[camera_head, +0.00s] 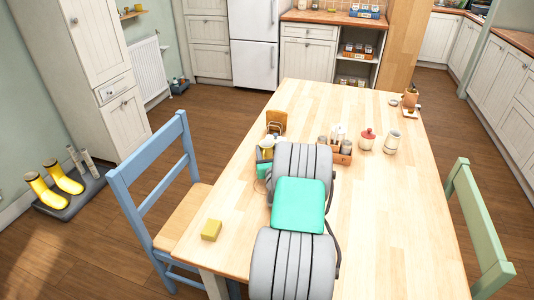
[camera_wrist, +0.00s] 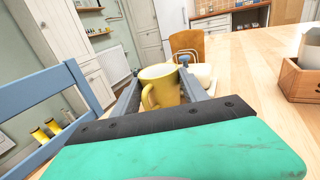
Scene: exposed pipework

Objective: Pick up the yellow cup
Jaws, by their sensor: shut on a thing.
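The yellow cup (camera_wrist: 163,88) is between the two fingers of my gripper (camera_wrist: 158,82) in the wrist view. It is upright, with its handle toward the camera on the left side. My gripper is shut on it. In the head view my grey and green arm reaches over the wooden table (camera_head: 390,230) and hides most of the cup. Only a small yellow part of the cup (camera_head: 267,149) shows past the arm. I cannot tell whether the cup touches the table.
A wooden holder (camera_head: 276,122) and a white dish (camera_wrist: 202,75) are just behind the cup. A caddy with jars (camera_head: 341,155), a red-lidded pot (camera_head: 367,139) and a pale jar (camera_head: 392,142) stand to the right. The right front is clear.

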